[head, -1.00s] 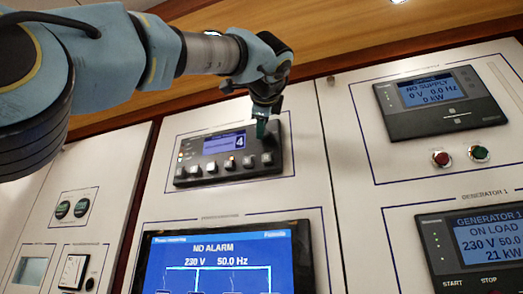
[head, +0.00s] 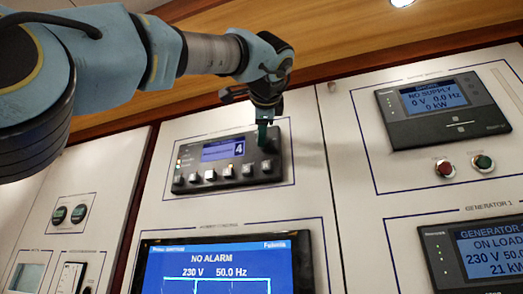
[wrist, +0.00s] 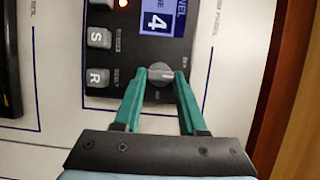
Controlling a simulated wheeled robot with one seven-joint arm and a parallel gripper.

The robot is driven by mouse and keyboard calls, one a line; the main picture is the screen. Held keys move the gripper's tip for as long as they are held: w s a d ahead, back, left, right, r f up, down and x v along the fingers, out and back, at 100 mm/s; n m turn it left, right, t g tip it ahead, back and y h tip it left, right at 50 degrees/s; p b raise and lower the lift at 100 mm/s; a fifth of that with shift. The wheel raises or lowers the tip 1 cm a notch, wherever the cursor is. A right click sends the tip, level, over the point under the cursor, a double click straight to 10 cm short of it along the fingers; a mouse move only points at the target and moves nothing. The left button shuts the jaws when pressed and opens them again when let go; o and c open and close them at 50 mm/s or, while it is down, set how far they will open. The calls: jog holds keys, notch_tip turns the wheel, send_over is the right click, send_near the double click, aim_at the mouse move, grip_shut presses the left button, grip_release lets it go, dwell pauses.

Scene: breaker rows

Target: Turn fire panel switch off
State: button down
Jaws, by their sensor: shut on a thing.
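The fire panel (head: 215,182) is a dark box with a small blue display showing 4 and a row of grey buttons. Its switch is a round grey knob (wrist: 160,72) with a pale mark, near one end of the panel in the wrist view. My gripper (wrist: 160,78) has its two green fingers on either side of the knob, shut on it. In the head view my gripper (head: 263,136) reaches the panel's right end from above, and its fingers hide part of that end. The small lettering around the knob is not readable.
Below is a large blue screen (head: 220,268) reading NO ALARM. At right are a NO SUPPLY unit (head: 440,110), a red button (head: 445,168), a green button (head: 484,163) and a GENERATOR 1 unit (head: 480,258). A wooden ledge (head: 330,75) runs above the cabinets.

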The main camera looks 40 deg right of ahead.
jog(key=shift+c, duration=2.3)
grip_release()
jog(key=b+v, duration=0.2)
jog(key=v, duration=0.8)
jog(key=shift+s+a, duration=0.25)
jog(key=shift+s, duration=0.05)
